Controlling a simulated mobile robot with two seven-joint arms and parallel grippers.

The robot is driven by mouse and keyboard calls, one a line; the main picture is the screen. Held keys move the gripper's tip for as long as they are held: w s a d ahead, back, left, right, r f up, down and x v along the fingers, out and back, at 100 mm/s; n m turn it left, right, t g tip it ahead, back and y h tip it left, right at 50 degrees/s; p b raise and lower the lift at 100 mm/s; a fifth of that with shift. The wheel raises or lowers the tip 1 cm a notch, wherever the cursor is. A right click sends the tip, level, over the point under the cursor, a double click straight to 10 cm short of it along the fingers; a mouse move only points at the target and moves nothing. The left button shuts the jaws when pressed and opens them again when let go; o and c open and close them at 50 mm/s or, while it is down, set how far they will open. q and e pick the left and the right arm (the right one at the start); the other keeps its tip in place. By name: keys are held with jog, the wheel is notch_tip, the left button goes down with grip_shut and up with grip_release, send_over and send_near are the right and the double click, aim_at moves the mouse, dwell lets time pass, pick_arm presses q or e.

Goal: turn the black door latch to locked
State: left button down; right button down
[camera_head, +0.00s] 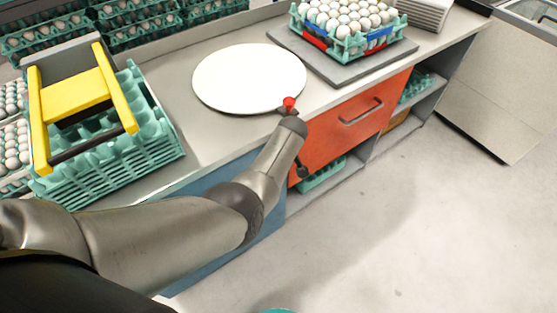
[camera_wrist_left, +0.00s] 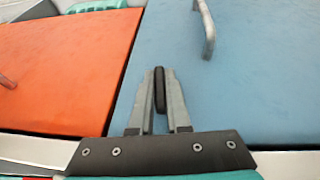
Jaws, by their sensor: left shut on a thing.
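The black latch (camera_wrist_left: 160,92) shows in the left wrist view as a dark narrow bar between my left gripper's fingers. My left gripper (camera_wrist_left: 159,76) is shut on it, with one finger on each side. Behind the latch is the blue door (camera_wrist_left: 230,100), close to its seam with the orange door (camera_wrist_left: 65,70). In the head view, my left arm reaches across to the cabinet front and covers the seam; the orange door (camera_head: 335,140) and part of the blue door (camera_head: 215,180) show there. The fingers hide part of the latch. My right gripper is not in view.
A metal handle (camera_wrist_left: 206,28) stands out from the blue door. A round white board (camera_head: 250,78) lies on the counter (camera_head: 180,85) above. Stacked teal egg trays (camera_head: 150,130) with a yellow frame (camera_head: 85,80) stand at left. The floor (camera_head: 400,220) in front is clear.

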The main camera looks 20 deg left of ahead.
pick_arm(q)
jog(key=shift+w+a+r+g+y+b, duration=0.3)
jog(key=shift+a+g+y+b, duration=0.1)
jog(key=shift+b, duration=0.25)
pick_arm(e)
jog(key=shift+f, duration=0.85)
pick_arm(q)
jog(key=c, duration=0.9)
grip_release()
jog(key=shift+w, duration=0.1)
jog(key=shift+f, duration=0.1)
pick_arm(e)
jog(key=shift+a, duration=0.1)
pick_arm(q)
jog(key=shift+d, duration=0.1)
